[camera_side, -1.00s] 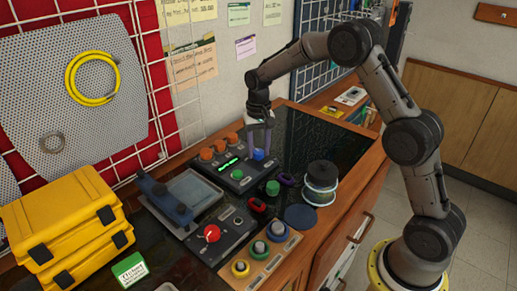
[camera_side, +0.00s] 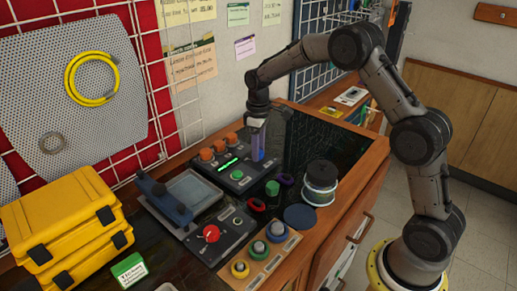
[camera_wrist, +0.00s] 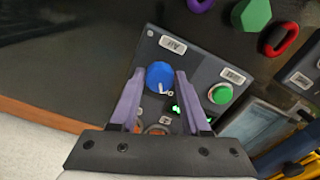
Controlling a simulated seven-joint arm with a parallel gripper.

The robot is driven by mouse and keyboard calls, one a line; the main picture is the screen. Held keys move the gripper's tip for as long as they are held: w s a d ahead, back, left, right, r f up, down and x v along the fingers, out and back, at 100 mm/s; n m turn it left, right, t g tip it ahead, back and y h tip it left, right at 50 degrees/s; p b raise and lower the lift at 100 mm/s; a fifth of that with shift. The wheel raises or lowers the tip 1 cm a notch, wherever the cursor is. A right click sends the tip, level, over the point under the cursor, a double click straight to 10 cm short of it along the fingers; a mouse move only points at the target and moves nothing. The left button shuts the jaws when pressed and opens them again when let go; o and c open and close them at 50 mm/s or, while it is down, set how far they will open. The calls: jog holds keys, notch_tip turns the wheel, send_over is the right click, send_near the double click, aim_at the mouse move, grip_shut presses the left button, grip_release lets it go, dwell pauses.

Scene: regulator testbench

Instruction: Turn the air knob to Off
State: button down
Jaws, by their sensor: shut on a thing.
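The blue air knob (camera_wrist: 160,75) sits on a dark grey panel beside a white label reading "Air" (camera_wrist: 173,44). A white pointer mark at its lower edge in the wrist view points toward the lower right. My gripper (camera_wrist: 160,72) has its two purple fingers on either side of the knob, shut on it. In the side view, my gripper (camera_side: 257,158) points down onto the panel (camera_side: 237,171), and its fingers mostly hide the knob. The Off marking is not readable.
A green button (camera_wrist: 220,93) and a lit green display (camera_side: 228,164) share the panel. A green piece (camera_side: 272,188), a red ring (camera_side: 257,204) and a jar (camera_side: 320,183) stand nearby.

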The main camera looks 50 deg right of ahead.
jog(key=shift+r+n, duration=0.1)
jog(key=shift+n, duration=1.2)
jog(key=shift+w+n, duration=0.1)
jog(key=shift+n, duration=0.2)
jog(key=shift+c, duration=1.9)
grip_release()
notch_tip(320, 180, up, 14)
